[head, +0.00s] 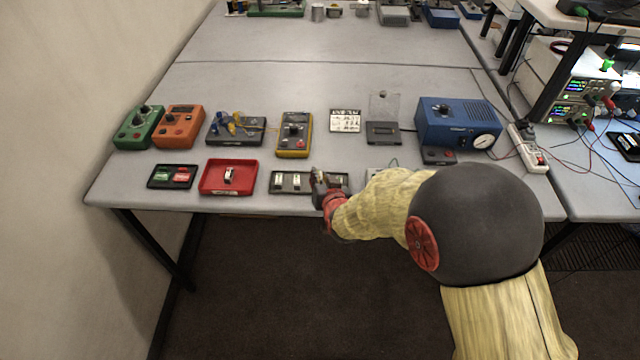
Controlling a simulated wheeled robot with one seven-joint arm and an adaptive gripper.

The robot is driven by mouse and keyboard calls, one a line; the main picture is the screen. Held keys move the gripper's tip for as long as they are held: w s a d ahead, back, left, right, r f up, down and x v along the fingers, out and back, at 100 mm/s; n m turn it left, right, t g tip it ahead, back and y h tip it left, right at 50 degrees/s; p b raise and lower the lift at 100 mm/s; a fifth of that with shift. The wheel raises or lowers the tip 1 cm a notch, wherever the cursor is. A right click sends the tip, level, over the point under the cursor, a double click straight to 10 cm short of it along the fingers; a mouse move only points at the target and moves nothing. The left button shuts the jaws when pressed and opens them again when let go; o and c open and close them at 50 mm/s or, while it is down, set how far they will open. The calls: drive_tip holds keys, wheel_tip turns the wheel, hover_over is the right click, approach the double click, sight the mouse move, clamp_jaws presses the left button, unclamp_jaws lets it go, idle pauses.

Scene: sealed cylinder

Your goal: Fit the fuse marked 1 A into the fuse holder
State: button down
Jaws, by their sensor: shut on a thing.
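My gripper (318,180) is at the front of the table, over the right part of a long dark tray (309,191). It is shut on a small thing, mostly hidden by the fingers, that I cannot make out. Pale upright pieces (288,181) that look like fuses sit in the tray's left part. The tray's middle is partly hidden behind my gripper. No 1 A marking is readable. I cannot tell for sure which thing is the fuse holder. A dark box with a raised clear lid (384,105) stands behind and to the right of my gripper.
A red tray (204,188) holding a small part and a dark tray with green and red pieces (172,176) lie to the left. A yellow meter (294,133), a white labelled card (345,121) and a blue box with a gauge (457,122) stand behind.

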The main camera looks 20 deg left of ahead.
drive_tip(key=shift+f, duration=1.15)
drive_tip(key=shift+s+b, duration=0.1)
drive_tip(key=shift+b, duration=0.2)
drive_tip(key=shift+f, duration=0.2)
drive_tip(key=c, duration=1.7)
unclamp_jaws()
drive_tip(key=shift+c, duration=0.2)
drive_tip(key=shift+s+d+r+p, duration=0.1)
drive_tip(key=shift+r+p, duration=0.1)
drive_tip(key=shift+p, duration=0.1)
drive_tip(key=v, duration=0.2)
drive_tip(key=p+v, duration=0.1)
drive_tip(key=v, duration=0.4)
drive_tip(key=shift+s+f, duration=0.3)
drive_tip(key=shift+s, duration=0.15)
